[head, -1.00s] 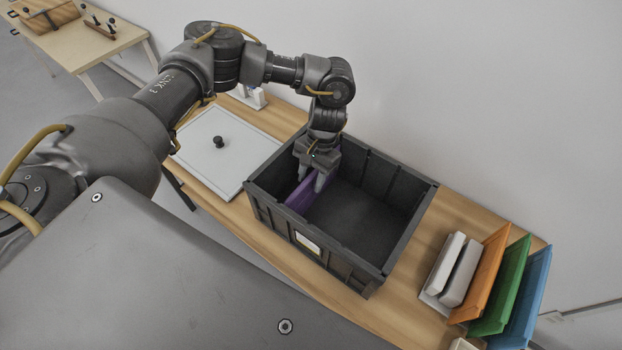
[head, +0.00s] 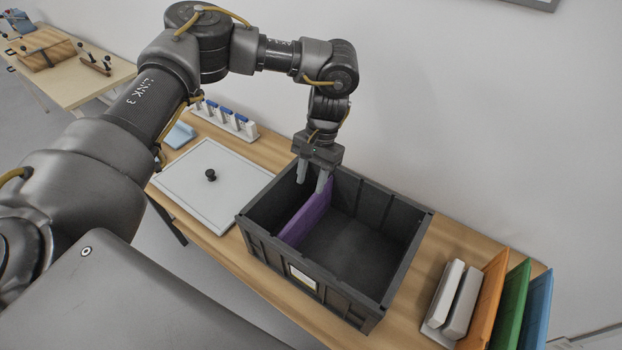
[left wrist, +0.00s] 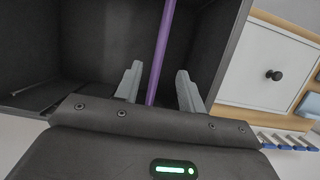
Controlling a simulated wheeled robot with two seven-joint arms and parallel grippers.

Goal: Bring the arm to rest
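My left gripper (head: 313,174) is above the dark grey crate (head: 352,296), with its fingers pointing down. A purple divider panel (head: 306,215) stands upright across the inside of the crate, nearer its left end. In the left wrist view, the two grey fingertips (left wrist: 157,85) are spread on either side of the purple panel (left wrist: 162,45), with gaps between them and it, so the gripper is open. The right gripper is not in view.
A white lid with a black knob (head: 211,176) lies left of the crate. Orange (head: 486,300), green (head: 511,307) and blue (head: 537,312) panels stand at the right, beside pale blocks (head: 452,300). A rack with blue-topped items (head: 229,120) stands behind the lid. A wall is behind the table.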

